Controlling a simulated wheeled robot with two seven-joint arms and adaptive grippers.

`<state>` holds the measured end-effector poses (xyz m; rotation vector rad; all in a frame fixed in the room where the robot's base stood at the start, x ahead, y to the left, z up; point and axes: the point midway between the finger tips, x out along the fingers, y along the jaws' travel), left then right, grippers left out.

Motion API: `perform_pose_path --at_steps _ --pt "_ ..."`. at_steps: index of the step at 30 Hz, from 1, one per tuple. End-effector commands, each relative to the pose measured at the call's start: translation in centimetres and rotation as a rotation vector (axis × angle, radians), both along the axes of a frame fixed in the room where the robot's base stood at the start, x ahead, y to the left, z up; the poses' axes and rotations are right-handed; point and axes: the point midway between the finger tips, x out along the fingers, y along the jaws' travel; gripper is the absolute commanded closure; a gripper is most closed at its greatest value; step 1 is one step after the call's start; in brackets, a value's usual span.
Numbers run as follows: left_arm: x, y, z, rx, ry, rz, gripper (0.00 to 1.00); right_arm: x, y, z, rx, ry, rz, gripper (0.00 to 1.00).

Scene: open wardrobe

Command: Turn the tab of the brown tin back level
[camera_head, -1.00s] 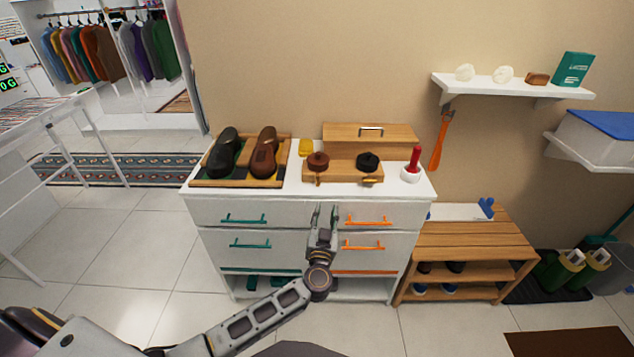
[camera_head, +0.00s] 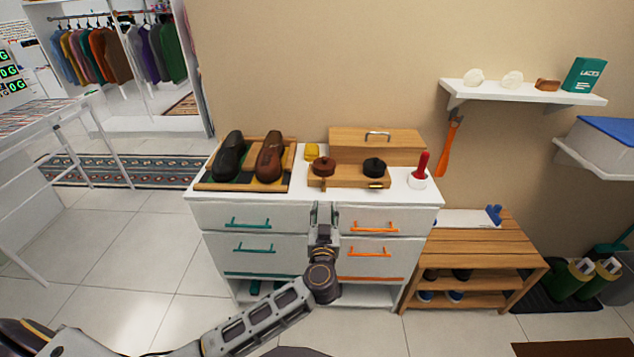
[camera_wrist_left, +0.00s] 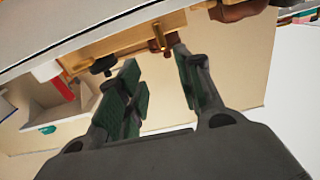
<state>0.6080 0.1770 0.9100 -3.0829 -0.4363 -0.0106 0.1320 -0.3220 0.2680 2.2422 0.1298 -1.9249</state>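The brown tin (camera_head: 323,167) stands at the left of a small wooden stand on the white dresser, left of a black tin (camera_head: 374,165). Its small brass tab (camera_wrist_left: 158,37) shows in the left wrist view, standing out from the tin near my fingertips. In the head view the tab is too small to read its angle clearly. My left gripper (camera_head: 323,208) is in front of the dresser's top edge, just below the brown tin. In the left wrist view its fingers (camera_wrist_left: 157,58) are apart with nothing between them. My right gripper is not in view.
A wooden tray (camera_head: 203,183) with a black shoe and a brown shoe (camera_head: 269,155) lies left. A red-handled brush (camera_head: 421,165) stands right. Drawer handles (camera_head: 372,227) face my arm.

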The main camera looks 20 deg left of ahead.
Motion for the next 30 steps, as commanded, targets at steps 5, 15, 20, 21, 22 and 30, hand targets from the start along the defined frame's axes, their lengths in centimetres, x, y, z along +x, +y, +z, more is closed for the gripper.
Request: perform_pose_path --at_steps 5,15,20,21,22,30 --pt "-0.3 -0.3 0.4 -0.029 0.004 -0.001 0.64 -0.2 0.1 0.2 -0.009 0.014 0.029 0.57" --pt "-0.2 -0.2 0.4 -0.029 0.004 -0.001 0.64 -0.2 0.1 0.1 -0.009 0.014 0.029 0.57" --pt "0.2 -0.1 0.3 -0.029 0.003 -0.001 0.64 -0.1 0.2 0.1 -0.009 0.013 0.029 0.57" --pt "0.3 -0.1 0.3 -0.029 0.003 -0.001 0.64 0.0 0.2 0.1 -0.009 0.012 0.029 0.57" --pt "0.5 0.0 0.4 -0.029 0.002 -0.001 0.64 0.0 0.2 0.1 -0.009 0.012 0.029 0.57" --pt "2.8 0.6 0.4 -0.028 0.001 -0.001 0.64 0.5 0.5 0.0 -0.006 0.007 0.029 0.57"
